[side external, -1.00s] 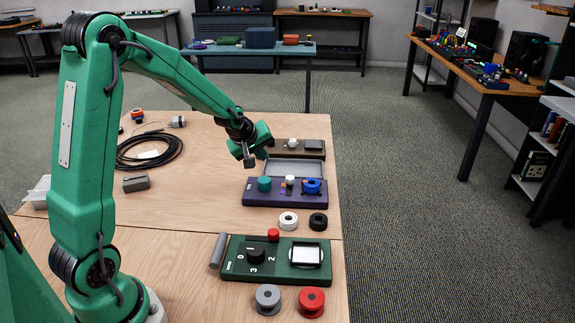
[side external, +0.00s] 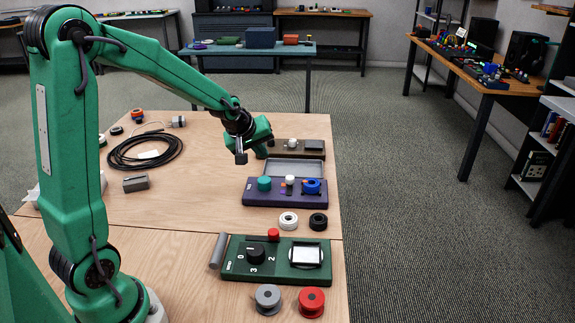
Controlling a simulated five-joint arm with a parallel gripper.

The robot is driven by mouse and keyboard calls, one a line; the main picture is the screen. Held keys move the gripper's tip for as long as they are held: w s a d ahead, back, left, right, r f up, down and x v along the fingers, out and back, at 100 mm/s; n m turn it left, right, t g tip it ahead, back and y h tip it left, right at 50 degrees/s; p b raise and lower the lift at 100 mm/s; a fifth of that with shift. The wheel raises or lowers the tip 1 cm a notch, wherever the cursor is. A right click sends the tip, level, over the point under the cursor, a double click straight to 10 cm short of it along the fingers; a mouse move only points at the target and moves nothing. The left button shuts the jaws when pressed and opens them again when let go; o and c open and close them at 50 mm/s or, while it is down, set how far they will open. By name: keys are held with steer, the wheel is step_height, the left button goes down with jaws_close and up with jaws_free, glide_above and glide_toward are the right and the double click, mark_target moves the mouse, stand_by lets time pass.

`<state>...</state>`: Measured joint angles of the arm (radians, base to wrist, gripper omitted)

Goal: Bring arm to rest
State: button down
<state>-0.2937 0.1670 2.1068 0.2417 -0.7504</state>
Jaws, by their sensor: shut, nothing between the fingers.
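My gripper (side external: 241,158) is shut and empty. It hangs above the table (side external: 200,262), toward its right side, with its tip pointing down. In the picture it is just up and left of the purple box (side external: 255,197) and left of the brown board at the back. My green arm reaches over the table from the left, its upper link sloping down to the wrist. The gripper looks clear of the tabletop and of everything on it.
A coiled black cable (side external: 120,160) and a grey block (side external: 136,183) lie left of the gripper. A green panel (side external: 240,268) with a dial is at the front. Spools, grey (side external: 268,297), red (side external: 311,300), white (side external: 288,220) and black (side external: 318,222), stand at the right. Mid-table is clear.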

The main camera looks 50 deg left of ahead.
steer(key=s+d+r+m, duration=0.3)
steer(key=s+d+m, duration=0.1)
steer(key=s, duration=0.4)
steer(key=s+d+r+m+h, duration=0.1)
steer(key=s+d+r+m, duration=0.2)
steer(key=s, duration=0.4)
steer(key=s+d+r+m+g+h, duration=0.1)
steer(key=s+d+r+m, duration=0.2)
steer(key=s+d+m, duration=0.2)
steer(key=s+d, duration=0.2)
steer(key=s, duration=0.1)
steer(key=shift+s, duration=0.35)
